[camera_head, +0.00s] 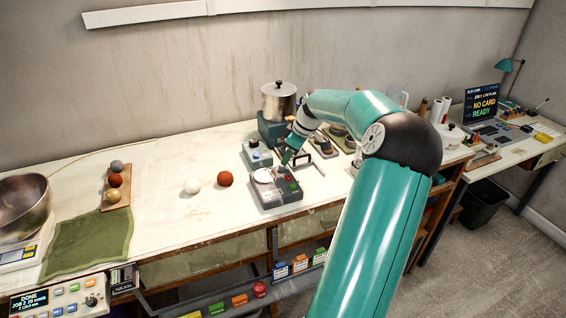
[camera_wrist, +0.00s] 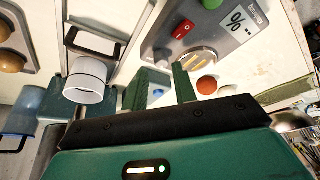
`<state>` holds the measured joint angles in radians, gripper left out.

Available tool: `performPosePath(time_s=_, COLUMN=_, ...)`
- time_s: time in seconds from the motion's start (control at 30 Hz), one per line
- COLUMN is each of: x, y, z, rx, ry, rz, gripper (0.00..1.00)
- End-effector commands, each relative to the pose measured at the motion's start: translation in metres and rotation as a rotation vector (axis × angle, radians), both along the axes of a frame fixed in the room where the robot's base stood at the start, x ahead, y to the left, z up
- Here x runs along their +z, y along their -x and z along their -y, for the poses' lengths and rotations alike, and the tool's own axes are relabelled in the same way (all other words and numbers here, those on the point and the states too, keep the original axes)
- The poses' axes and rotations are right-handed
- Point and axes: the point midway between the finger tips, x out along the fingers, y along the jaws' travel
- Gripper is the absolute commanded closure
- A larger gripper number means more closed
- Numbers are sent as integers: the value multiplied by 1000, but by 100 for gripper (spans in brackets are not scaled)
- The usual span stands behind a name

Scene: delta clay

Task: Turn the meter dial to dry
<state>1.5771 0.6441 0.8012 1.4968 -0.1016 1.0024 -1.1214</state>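The grey meter (camera_head: 278,193) sits near the bench's front edge, with a pale round part and small red and green controls on top. My gripper (camera_head: 286,159) is above the meter's far side. In the wrist view its fingers (camera_wrist: 157,82) stand apart with nothing held between them, close to the meter's edge.
A white ball (camera_head: 192,186) and a red-brown ball (camera_head: 225,179) lie left of the meter. A small grey-green box (camera_head: 257,155) stands behind it, and a metal pot (camera_head: 279,101) farther back. A green cloth (camera_head: 90,243) lies at left. The bench between cloth and balls is clear.

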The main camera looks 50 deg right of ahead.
Motion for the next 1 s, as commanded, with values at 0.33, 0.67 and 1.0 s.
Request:
performPosePath(time_s=0.33, x=-33, y=-19, z=-6, rx=4, ry=1, rz=2, gripper=72)
performPosePath(time_s=0.67, x=-33, y=-18, z=-6, rx=4, ry=1, rz=1, gripper=90)
performPosePath(time_s=1.0, x=-33, y=-18, z=-6, rx=-11, ry=1, rz=0, gripper=100)
